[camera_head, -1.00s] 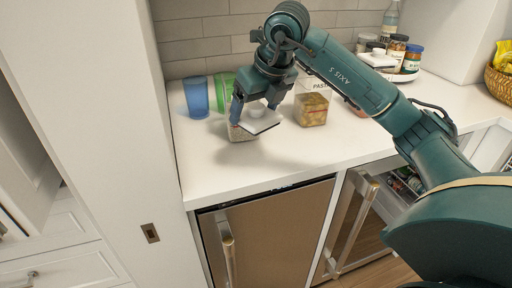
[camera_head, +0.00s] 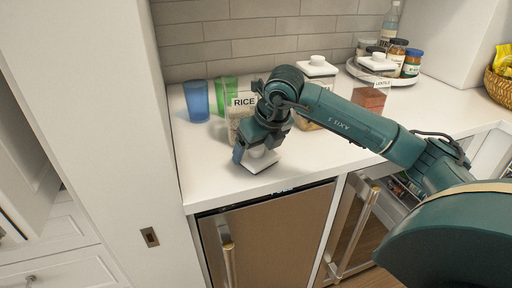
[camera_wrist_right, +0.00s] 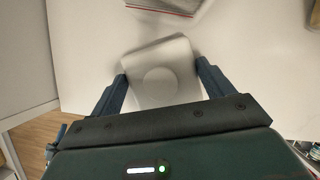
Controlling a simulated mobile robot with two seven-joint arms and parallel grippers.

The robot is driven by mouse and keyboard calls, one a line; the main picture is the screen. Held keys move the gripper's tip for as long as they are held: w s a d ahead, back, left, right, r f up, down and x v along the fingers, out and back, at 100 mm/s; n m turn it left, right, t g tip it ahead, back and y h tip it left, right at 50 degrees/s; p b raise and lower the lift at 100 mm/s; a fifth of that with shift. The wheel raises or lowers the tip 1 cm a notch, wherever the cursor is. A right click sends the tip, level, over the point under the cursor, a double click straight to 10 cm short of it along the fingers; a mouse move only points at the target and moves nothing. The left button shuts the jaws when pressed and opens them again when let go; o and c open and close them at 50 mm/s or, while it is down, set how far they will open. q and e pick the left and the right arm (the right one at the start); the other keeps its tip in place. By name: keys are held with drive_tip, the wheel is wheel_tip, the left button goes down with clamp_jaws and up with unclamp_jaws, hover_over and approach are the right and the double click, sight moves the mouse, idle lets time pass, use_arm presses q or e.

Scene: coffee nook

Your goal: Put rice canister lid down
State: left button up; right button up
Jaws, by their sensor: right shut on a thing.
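The white square rice canister lid (camera_head: 259,160) is under my right gripper (camera_head: 255,153), low over the front part of the counter. In the right wrist view the lid (camera_wrist_right: 160,72) with its round knob lies between the two fingers of my right gripper (camera_wrist_right: 160,92), which is shut on it. I cannot tell whether the lid touches the counter. The rice canister (camera_head: 241,105), labelled RICE, stands without a lid just behind my gripper. My left gripper is not in view.
A blue cup (camera_head: 197,100) and a green cup (camera_head: 227,92) stand at the back left. Lidded canisters stand behind my right arm, one labelled lentils (camera_head: 370,97). A round tray (camera_head: 384,79) holds jars. The counter (camera_head: 209,160) is clear at front left.

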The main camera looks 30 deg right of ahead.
drive_tip(key=o, duration=1)
drive_tip(key=shift+f, duration=0.1)
drive_tip(key=shift+r, duration=0.5)
drive_tip(key=v, duration=1.1)
drive_tip(key=shift+s+r+p, duration=0.15)
drive_tip(key=shift+r+p, duration=0.05)
drive_tip(key=shift+p, duration=0.15)
